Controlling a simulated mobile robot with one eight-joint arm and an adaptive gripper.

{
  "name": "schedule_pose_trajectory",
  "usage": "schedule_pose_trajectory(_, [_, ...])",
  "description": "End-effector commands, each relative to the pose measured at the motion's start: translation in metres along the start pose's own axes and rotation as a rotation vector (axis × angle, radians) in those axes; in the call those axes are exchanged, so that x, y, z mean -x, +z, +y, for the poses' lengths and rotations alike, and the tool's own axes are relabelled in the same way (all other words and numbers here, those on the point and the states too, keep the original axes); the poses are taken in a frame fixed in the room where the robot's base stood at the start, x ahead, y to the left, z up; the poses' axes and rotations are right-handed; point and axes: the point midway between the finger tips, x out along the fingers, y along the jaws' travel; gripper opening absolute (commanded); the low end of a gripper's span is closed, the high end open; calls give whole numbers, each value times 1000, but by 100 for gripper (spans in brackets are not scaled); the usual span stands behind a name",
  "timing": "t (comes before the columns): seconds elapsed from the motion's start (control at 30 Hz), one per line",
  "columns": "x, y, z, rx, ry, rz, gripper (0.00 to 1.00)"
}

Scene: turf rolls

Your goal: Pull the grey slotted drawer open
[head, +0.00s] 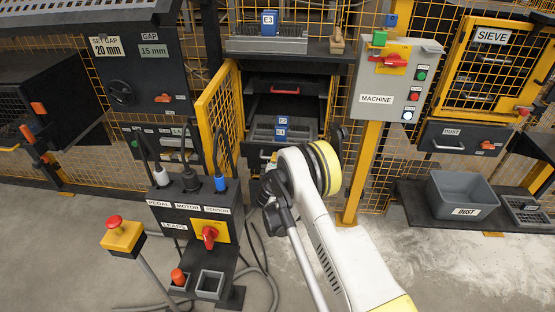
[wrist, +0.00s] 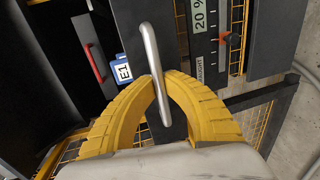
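The grey slotted drawer (head: 284,133) sits in the middle of the machine frame, below a black shelf with a red handle; blue tags stand on it. Its front is mostly hidden behind my arm in the head view. In the wrist view a silver bar handle (wrist: 149,48) runs between the two yellow fingers of my gripper (wrist: 162,77). The fingertips lie close against both sides of the bar, with no clear gap. A blue tag reading E1 (wrist: 124,70) is beside the handle. My fingers are hidden in the head view.
A yellow mesh door (head: 218,110) stands open left of the drawer. A leads box (head: 190,210) with upright plugs and a yellow stop-button box (head: 122,238) stand in front at the left. The machine switch box (head: 398,85) and a grey dust bin (head: 462,190) are at the right.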

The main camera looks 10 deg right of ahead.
Motion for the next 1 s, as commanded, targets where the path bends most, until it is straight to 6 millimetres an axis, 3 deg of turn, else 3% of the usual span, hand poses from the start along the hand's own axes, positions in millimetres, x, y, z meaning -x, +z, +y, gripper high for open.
schedule_pose_trajectory(0.5, [0, 0, 0, 1, 1, 1, 0])
schedule_pose_trajectory(0.6, [0, 0, 0, 1, 1, 1, 33])
schedule_pose_trajectory(1.0, [8, -1, 0, 1, 0, 1, 34])
